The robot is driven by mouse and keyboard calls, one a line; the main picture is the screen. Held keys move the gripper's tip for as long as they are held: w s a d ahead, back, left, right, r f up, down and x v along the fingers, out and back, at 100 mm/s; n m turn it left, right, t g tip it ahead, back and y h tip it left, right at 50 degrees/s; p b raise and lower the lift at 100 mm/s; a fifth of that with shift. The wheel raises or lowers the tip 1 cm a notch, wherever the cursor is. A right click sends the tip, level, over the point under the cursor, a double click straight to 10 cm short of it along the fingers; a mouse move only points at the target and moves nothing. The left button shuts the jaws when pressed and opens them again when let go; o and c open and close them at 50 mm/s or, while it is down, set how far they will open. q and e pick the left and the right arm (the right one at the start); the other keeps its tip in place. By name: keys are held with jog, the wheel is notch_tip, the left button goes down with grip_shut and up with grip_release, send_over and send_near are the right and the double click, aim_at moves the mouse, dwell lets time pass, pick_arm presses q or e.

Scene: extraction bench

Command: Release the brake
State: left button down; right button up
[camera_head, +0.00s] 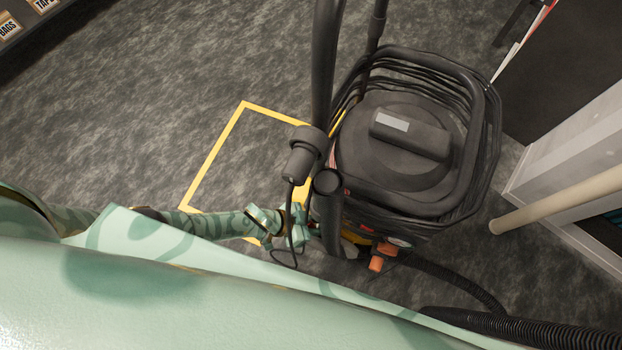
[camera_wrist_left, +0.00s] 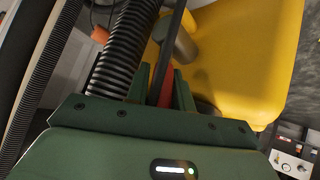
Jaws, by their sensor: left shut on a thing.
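A black and yellow extractor with a round black lid (camera_head: 400,150) stands on the carpet in the head view. My left gripper (camera_head: 300,222) is low at its left side, beside an upright black tube. In the left wrist view, my left gripper (camera_wrist_left: 163,88) has its two green fingers closed around a narrow red piece (camera_wrist_left: 167,88), which looks like the brake lever. A dark bar runs just beside it. The yellow tank (camera_wrist_left: 240,55) is beyond the fingers. In the head view the red piece at the gripper is hidden. My right gripper is not in view.
A ribbed black hose (camera_wrist_left: 125,45) runs close to the left finger; another hose (camera_head: 530,330) lies at the lower right. An orange fitting (camera_head: 377,262) sticks out at the machine's front. A yellow floor outline (camera_head: 212,155) is at the left, with open carpet around it.

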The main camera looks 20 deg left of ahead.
pick_arm(q)
jog(key=shift+d+r+y+p, duration=0.2)
jog(key=shift+y+p, duration=0.2)
jog(key=shift+p, duration=0.05)
jog(key=shift+d+f+y, duration=0.15)
jog(key=shift+y, duration=0.15)
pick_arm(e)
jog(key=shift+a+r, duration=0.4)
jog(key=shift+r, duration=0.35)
pick_arm(q)
jog(key=c, duration=1.5)
grip_release()
